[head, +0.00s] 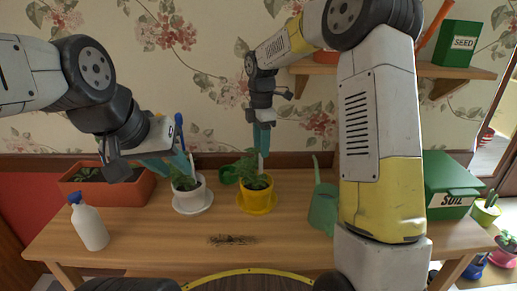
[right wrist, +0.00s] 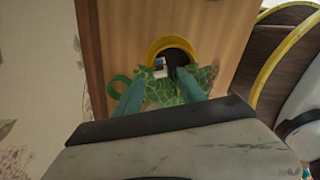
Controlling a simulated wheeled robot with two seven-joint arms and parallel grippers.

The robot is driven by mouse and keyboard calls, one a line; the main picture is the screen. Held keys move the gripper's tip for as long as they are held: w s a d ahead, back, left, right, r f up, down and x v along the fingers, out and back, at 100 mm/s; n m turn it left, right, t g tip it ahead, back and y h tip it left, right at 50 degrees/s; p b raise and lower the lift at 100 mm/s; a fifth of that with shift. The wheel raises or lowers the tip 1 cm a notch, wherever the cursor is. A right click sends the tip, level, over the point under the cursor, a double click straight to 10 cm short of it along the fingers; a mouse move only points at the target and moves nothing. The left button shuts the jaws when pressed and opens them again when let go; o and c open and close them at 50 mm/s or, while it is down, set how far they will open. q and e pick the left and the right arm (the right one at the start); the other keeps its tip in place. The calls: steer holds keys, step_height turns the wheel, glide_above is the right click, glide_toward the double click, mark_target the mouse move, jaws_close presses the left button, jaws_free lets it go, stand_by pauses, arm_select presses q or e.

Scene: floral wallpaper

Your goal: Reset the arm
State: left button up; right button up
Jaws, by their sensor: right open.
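My left gripper (head: 168,165) is at the left side of the plant in the white pot (head: 190,202). Its teal fingers look spread, with nothing clearly between them. A slim blue item (head: 179,132) stands just behind it; what it belongs to is unclear. My right gripper (head: 262,140) points down above the plant in the yellow pot (head: 257,203). In the right wrist view its two teal fingers (right wrist: 162,100) are apart, with green leaves (right wrist: 178,88) beyond them.
The wooden table (head: 150,245) also bears a spray bottle (head: 90,225), an orange planter (head: 135,190), a green watering can (head: 322,208) and a green soil box (head: 450,185). Dark soil (head: 232,240) is spilled at the front. A shelf (head: 470,72) holds a seed box (head: 458,43).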

stand_by(0.4)
steer(key=s+d+r+m+t+y, duration=0.1)
steer(key=s+d+r+m+t, duration=0.15)
steer(key=s+r+m, duration=0.35)
steer(key=s+d+r+m+t, duration=0.1)
steer(key=s+d+r+m, duration=0.35)
steer(key=s, duration=0.35)
steer(key=s+d+m+t+y, duration=0.1)
steer(key=s+d+m+t, duration=0.1)
steer(key=s+m, duration=0.8)
steer(key=s, duration=0.3)
steer(key=shift+d+t, duration=0.25)
steer(key=shift+t, duration=0.1)
steer(key=shift+r+m, duration=0.15)
steer(key=shift+m, duration=0.1)
steer(key=shift+c, duration=1.2)
steer(key=shift+s+d, duration=0.1)
steer(key=shift+d, duration=0.05)
